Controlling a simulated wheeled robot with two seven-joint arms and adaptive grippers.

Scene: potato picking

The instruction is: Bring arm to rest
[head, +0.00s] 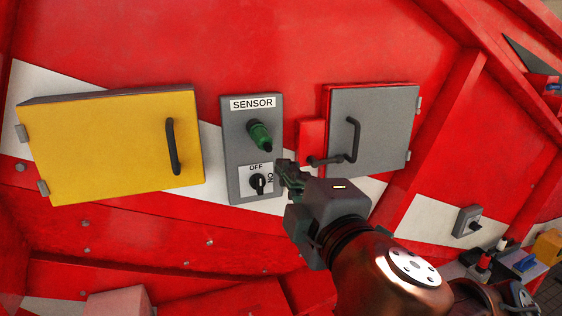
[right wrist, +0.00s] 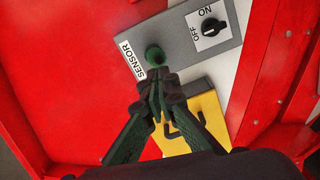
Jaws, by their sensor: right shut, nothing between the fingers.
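My right gripper (head: 282,168) is shut and empty. In the head view its fingertips show at the right edge of the grey SENSOR panel (head: 232,150), close to the knob and the green light. In the right wrist view the closed fingers (right wrist: 155,95) point at the green light (right wrist: 154,54) on the panel; whether they touch it I cannot tell. The green light (head: 259,136) also shows in the head view. The black rotary knob (head: 258,182) sits on a white OFF/ON label; its exact setting is hard to read. My left gripper is not in view.
A yellow cabinet (head: 110,145) with a black handle is shut, left of the panel. A grey cabinet door (head: 380,130) on a red box is at the right. A small grey switch box (head: 468,222) is farther right. Red wall surrounds them.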

